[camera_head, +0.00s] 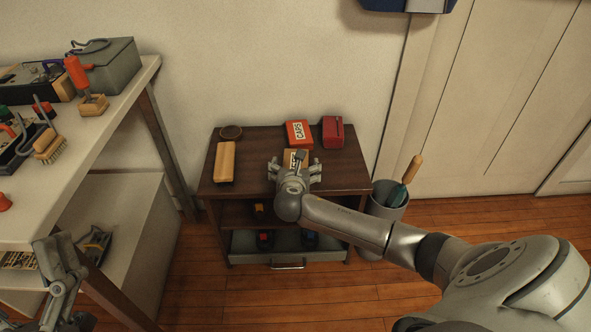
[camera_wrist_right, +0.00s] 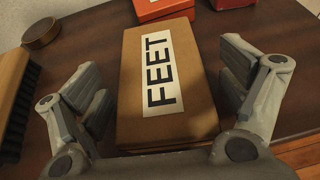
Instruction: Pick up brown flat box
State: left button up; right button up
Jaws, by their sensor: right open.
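The brown flat box (camera_wrist_right: 195,118) lies on the dark wooden cabinet top, with a white label reading "FEET". In the head view only its far part (camera_head: 287,156) shows; my right gripper hides the rest. My right gripper (camera_head: 293,167) is open above the box. In the right wrist view its fingers (camera_wrist_right: 165,92) stand on either side of the box, apart from it as far as I can see. My left gripper (camera_head: 58,262) is at the lower left, near the workbench; its fingers are too unclear to judge.
On the cabinet (camera_head: 343,178) are an orange-red "CAPS" box (camera_head: 299,134) behind the brown box, a red box (camera_head: 333,131), a wooden brush (camera_head: 225,162) and a round tin (camera_head: 231,132). A bin (camera_head: 389,201) stands at its right. A cluttered workbench (camera_head: 112,112) is left.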

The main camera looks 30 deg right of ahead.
jog(key=shift+w, duration=0.1)
jog(key=shift+c, duration=0.3)
jog(key=c, duration=1.1)
jog(key=shift+o, duration=0.2)
